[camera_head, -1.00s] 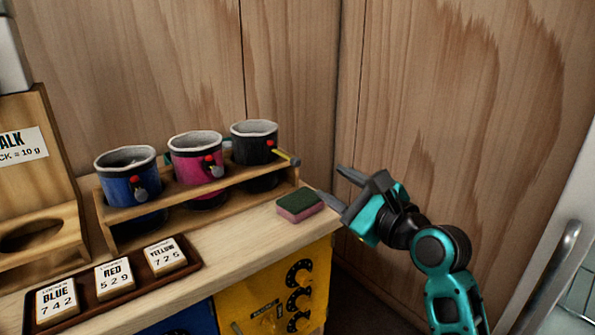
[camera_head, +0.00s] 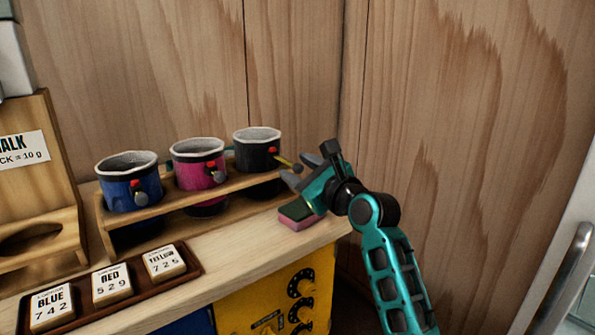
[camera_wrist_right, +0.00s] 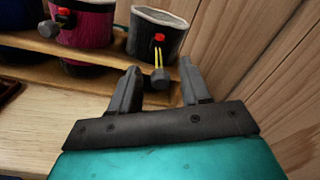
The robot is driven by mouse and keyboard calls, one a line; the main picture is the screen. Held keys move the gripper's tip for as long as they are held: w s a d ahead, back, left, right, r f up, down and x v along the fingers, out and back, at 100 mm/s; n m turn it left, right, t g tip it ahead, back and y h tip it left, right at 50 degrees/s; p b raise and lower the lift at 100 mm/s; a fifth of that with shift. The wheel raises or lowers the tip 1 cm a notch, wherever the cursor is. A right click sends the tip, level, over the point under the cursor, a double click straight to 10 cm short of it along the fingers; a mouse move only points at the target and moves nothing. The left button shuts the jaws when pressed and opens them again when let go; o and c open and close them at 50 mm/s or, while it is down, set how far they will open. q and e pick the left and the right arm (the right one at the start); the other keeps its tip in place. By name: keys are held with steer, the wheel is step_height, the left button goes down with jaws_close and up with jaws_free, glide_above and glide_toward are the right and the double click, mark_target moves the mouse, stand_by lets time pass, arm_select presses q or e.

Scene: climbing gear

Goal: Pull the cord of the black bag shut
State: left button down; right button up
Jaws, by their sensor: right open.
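The black bag (camera_head: 257,152) stands with its mouth open at the right end of a wooden rack. It has a red toggle and a yellow cord (camera_head: 284,161) ending in a grey ball. In the right wrist view the black bag (camera_wrist_right: 155,35) is just beyond the fingers, and the grey ball (camera_wrist_right: 157,81) lies between the two fingertips. My right gripper (camera_head: 295,174) is open beside the cord end, also seen in the right wrist view (camera_wrist_right: 160,84). I cannot tell whether a finger touches the ball. My left gripper is not in view.
A pink bag (camera_head: 199,168) and a blue bag (camera_head: 130,184) share the wooden rack (camera_head: 180,208). A green and pink sponge (camera_head: 298,216) lies below my right gripper. A tray (camera_head: 185,278) with number tiles is in front. Wood walls close off the back.

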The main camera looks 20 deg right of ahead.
steer(key=shift+w+a, duration=0.15)
steer(key=shift+w, duration=0.3)
jaws_close()
stand_by(0.5)
